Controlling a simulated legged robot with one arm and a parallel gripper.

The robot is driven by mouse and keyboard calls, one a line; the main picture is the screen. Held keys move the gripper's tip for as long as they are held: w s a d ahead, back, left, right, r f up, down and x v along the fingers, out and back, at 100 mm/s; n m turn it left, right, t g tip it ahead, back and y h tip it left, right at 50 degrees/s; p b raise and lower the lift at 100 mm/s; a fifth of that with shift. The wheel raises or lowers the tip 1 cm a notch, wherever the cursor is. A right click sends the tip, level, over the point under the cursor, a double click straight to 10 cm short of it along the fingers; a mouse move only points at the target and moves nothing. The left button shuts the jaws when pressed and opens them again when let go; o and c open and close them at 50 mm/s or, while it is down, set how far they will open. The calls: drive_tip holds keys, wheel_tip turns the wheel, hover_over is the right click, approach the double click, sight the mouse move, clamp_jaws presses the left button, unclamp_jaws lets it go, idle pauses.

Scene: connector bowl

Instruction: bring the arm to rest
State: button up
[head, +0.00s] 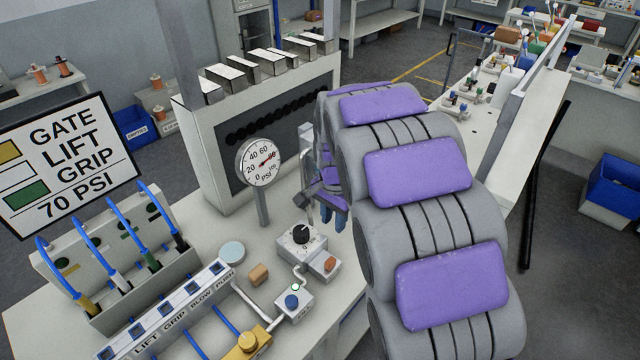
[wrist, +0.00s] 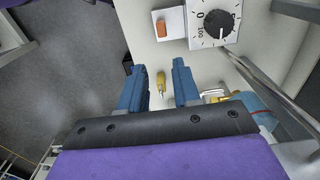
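My gripper (head: 335,217) hangs past the right side of the bench's control blocks, partly hidden behind my grey and purple arm in the head view. In the wrist view my gripper (wrist: 160,78) shows two blue fingers spread apart with nothing held. A small yellow piece (wrist: 160,84) shows in the gap between them; it looks to lie beyond the fingers on the pale surface. The grey box with a black dial (head: 301,236) is just left of my gripper. That dial (wrist: 214,23) is ahead of the fingertips in the wrist view.
A pressure gauge (head: 261,162) stands on a post near my arm. A sign (head: 70,165), hose connectors (head: 120,250) and a valve strip (head: 165,315) fill the left. Floor at right is open before a blue bin (head: 612,190).

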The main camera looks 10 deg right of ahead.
drive_tip(key=shift+s, duration=0.1)
drive_tip(key=s+r+n, duration=0.1)
drive_tip(key=s+n, duration=0.2)
drive_tip(key=s, duration=0.8)
drive_tip(key=s+a+r+n+g, duration=0.1)
drive_tip(key=s+n, duration=0.3)
drive_tip(key=s, duration=0.6)
drive_tip(key=s+r+n, duration=0.2)
drive_tip(key=s+n, duration=0.1)
drive_tip(key=s, duration=0.8)
drive_tip(key=shift+s+a+r+n+g, duration=0.15)
drive_tip(key=shift+s+r+n+g, duration=0.15)
drive_tip(key=shift+r+n+g, duration=0.1)
idle(1.7)
